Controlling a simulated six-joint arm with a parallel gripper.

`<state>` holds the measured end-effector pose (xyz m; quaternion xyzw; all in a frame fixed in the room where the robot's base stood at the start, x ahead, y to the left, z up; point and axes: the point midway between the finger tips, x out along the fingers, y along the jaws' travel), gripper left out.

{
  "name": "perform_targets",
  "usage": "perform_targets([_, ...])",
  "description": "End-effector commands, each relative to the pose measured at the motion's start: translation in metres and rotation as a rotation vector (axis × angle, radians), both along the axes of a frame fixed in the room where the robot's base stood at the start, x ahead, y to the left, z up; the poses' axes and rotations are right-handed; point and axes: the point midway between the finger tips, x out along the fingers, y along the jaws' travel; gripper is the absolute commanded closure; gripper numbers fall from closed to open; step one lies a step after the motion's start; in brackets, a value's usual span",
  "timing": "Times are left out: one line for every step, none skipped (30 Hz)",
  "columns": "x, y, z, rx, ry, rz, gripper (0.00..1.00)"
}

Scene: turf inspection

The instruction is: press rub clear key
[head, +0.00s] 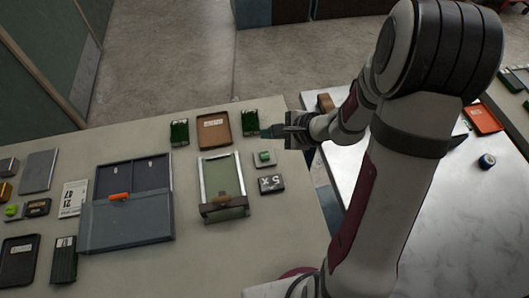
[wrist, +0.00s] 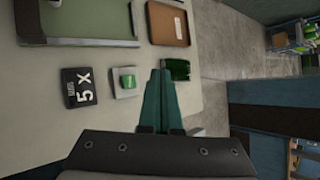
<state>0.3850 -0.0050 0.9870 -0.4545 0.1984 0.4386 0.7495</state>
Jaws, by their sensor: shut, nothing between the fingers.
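A small grey block with a green key cap (head: 264,157) sits on the table, right of a framed green panel (head: 222,178) and above a black "5 x" display (head: 271,184). The key also shows in the wrist view (wrist: 127,82), left of the fingers, with the "5 x" display (wrist: 80,88) beyond it. I cannot read a label on the key. My gripper (head: 267,132) has its dark green fingers together and empty. In the wrist view its fingertips (wrist: 161,72) are apart from the key, near a green turf block (wrist: 176,69).
A brown tray (head: 214,129) and another turf block (head: 179,132) lie along the back. A grey box with an orange handle (head: 120,197) stands left of the frame. Another green-capped block (head: 12,211) is at far left. The table's right edge is close to my gripper.

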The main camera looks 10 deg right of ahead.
Motion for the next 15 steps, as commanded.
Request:
perform_targets([-0.001, 0.000, -0.009, 0.002, 0.005, -0.001, 1.00])
perform_targets([-0.001, 0.000, -0.013, 0.001, 0.006, -0.001, 1.00])
perform_targets([-0.001, 0.000, -0.019, 0.002, 0.005, -0.001, 1.00])
perform_targets([-0.001, 0.000, -0.024, 0.002, 0.006, -0.001, 1.00])
perform_targets([-0.001, 0.000, -0.028, 0.001, 0.005, 0.000, 1.00])
perform_targets([-0.001, 0.000, -0.034, 0.002, 0.005, -0.001, 1.00])
perform_targets([-0.001, 0.000, -0.038, 0.000, 0.005, -0.001, 1.00])
perform_targets([-0.001, 0.000, -0.043, 0.001, 0.006, -0.001, 1.00])
perform_targets([-0.001, 0.000, -0.047, 0.000, 0.004, -0.001, 1.00])
perform_targets([-0.001, 0.000, -0.051, 0.001, 0.004, -0.001, 1.00])
perform_targets([0.000, 0.000, -0.054, 0.001, 0.003, 0.000, 1.00])
perform_targets([0.000, 0.000, -0.058, 0.001, 0.003, 0.000, 1.00])
perform_targets([0.000, 0.000, -0.060, 0.001, 0.002, -0.001, 1.00])
perform_targets([0.000, 0.000, -0.062, 0.000, 0.001, 0.000, 1.00])
perform_targets([0.000, 0.000, -0.064, -0.001, 0.001, 0.000, 1.00])
